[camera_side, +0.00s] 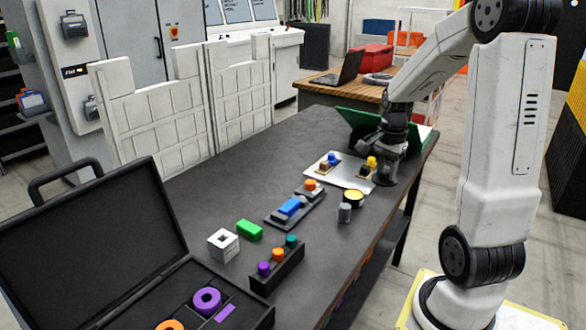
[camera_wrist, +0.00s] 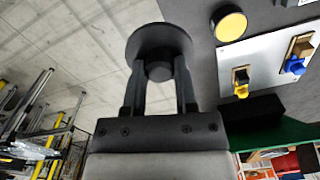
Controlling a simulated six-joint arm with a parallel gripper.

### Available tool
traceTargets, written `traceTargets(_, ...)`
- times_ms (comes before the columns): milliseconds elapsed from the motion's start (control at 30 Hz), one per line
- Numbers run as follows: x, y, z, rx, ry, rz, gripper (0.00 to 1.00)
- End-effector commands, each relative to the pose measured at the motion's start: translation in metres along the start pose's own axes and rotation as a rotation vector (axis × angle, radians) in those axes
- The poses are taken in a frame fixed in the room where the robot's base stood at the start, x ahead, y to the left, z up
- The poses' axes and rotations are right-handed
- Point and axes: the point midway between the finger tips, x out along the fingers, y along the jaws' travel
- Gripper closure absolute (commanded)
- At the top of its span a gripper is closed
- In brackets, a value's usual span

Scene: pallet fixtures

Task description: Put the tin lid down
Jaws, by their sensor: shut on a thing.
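My gripper (camera_wrist: 158,82) is shut on the knob of a dark round tin lid (camera_wrist: 158,38) in the wrist view. The lid's disc lies beyond the fingertips and overlaps the table's edge in the picture. In the side view my gripper (camera_side: 386,174) is low at the table's right side, by the metal plate; the lid is hard to make out there. A round tin with a yellow top (camera_side: 354,198) stands on the table nearer the camera; it also shows in the wrist view (camera_wrist: 231,24), to the right of the lid and apart from it.
The metal plate (camera_side: 338,180) carries blue and yellow pieces on small blocks. A grey cylinder (camera_side: 345,212) stands by the tin. A dark fixture (camera_side: 278,217), a green block (camera_side: 249,230), a peg rack (camera_side: 278,278) and an open case (camera_side: 95,235) occupy the near table. The table's far left is clear.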

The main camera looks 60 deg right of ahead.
Motion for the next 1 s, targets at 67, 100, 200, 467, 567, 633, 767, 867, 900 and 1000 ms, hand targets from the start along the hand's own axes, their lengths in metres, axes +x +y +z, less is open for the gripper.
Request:
traceTargets(67,0.000,0.000,0.000,0.000,0.000,0.000,1.00)
traceTargets(100,0.000,0.000,0.000,0.000,0.000,0.000,1.00)
traceTargets(200,0.000,-0.001,0.000,0.000,0.000,0.000,1.00)
traceTargets(467,0.009,-0.010,0.013,-0.004,-0.001,0.001,1.00)
traceTargets(567,0.017,-0.019,0.025,-0.005,-0.001,0.001,1.00)
traceTargets(633,0.024,-0.025,0.036,-0.006,-0.001,0.002,1.00)
traceTargets(767,0.038,-0.038,0.061,-0.008,-0.001,0.003,1.00)
traceTargets(867,0.050,-0.046,0.082,-0.008,-0.001,0.003,1.00)
traceTargets(900,0.055,-0.049,0.090,-0.007,-0.001,0.004,1.00)
traceTargets(1000,0.065,-0.054,0.108,-0.006,-0.001,0.003,1.00)
